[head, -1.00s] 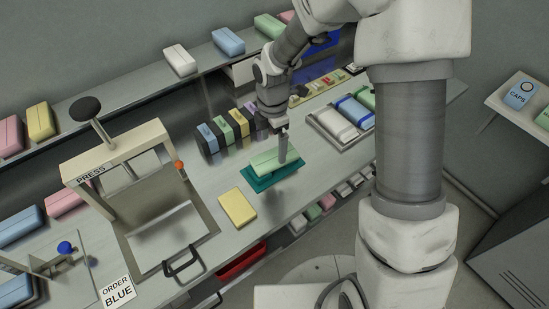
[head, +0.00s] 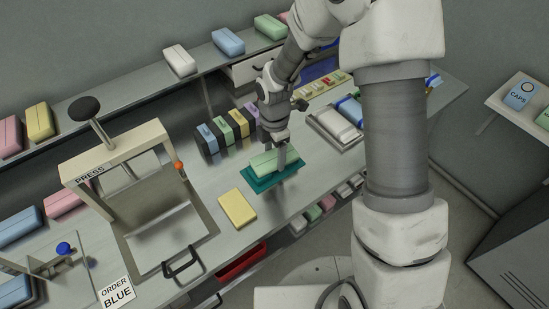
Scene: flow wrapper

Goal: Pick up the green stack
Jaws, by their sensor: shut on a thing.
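The green stack (head: 264,163) lies on a teal mat (head: 262,184) near the middle of the bench. My gripper (head: 281,160) points down over it and is shut on the green stack. The stack still appears to be at the mat, and I cannot tell whether there is a gap under it. The far finger is hidden behind the near one and the stack.
A yellow block (head: 238,208) lies just left of the mat. The press (head: 120,170) stands further left. Coloured upright holders (head: 222,132) are behind the mat. A tray with a white block (head: 336,124) is to the right.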

